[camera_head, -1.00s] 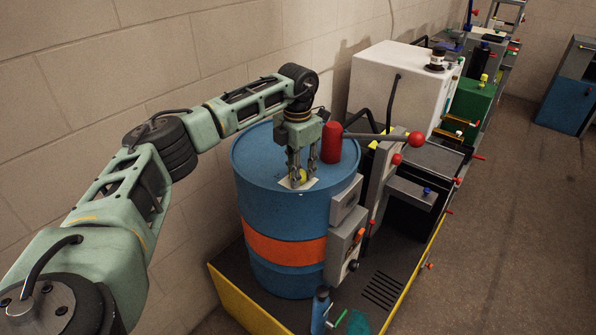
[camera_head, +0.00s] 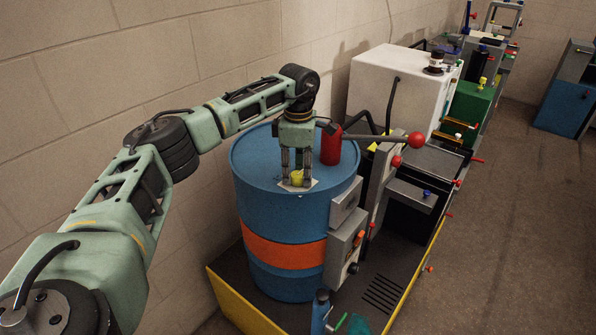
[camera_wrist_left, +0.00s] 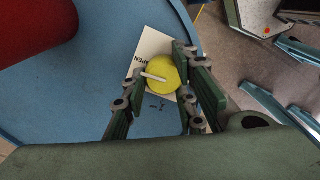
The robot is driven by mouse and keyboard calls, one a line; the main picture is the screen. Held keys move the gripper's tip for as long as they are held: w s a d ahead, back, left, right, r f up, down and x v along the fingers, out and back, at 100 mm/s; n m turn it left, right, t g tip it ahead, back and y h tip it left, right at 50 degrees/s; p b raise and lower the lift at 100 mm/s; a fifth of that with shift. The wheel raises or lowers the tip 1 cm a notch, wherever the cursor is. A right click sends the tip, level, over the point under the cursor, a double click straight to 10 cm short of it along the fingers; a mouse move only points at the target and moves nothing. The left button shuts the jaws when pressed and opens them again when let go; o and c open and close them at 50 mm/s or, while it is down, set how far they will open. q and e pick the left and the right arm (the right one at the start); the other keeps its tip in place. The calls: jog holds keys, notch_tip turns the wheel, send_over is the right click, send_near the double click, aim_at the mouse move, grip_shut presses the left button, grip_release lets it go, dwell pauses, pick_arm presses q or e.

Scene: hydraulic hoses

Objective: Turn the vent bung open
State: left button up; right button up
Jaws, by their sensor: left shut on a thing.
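The vent bung is a round yellow cap (camera_wrist_left: 163,76) with a pale bar across its top. It sits on a white label plate (camera_wrist_left: 152,44) on the blue drum's top (camera_head: 258,160). The label lettering is partly hidden; only a few letters show. My left gripper (camera_head: 297,178) points straight down over the bung. In the left wrist view its fingers (camera_wrist_left: 160,88) stand on both sides of the yellow cap, shut on it. My right gripper is in neither view.
A red cylinder (camera_head: 331,144) stands on the drum top close to my left gripper. A long lever with a red ball (camera_head: 416,140) reaches out on the right. Grey boxes (camera_head: 343,245) are on the drum's right side. Open floor (camera_head: 500,230) lies further right.

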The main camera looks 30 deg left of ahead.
aim_at(298, 172)
pick_arm(q)
jog(key=shift+w+a+r+m, duration=0.15)
jog(key=shift+w+r+m, duration=0.15)
jog(key=shift+r+m, duration=0.15)
dwell(0.3)
jog(key=o, duration=1)
jog(key=shift+f, duration=0.15)
jog(key=shift+c, duration=0.2)
jog(key=shift+o, duration=0.2)
jog(key=shift+f, duration=0.15)
notch_tip(298, 172, up, 12)
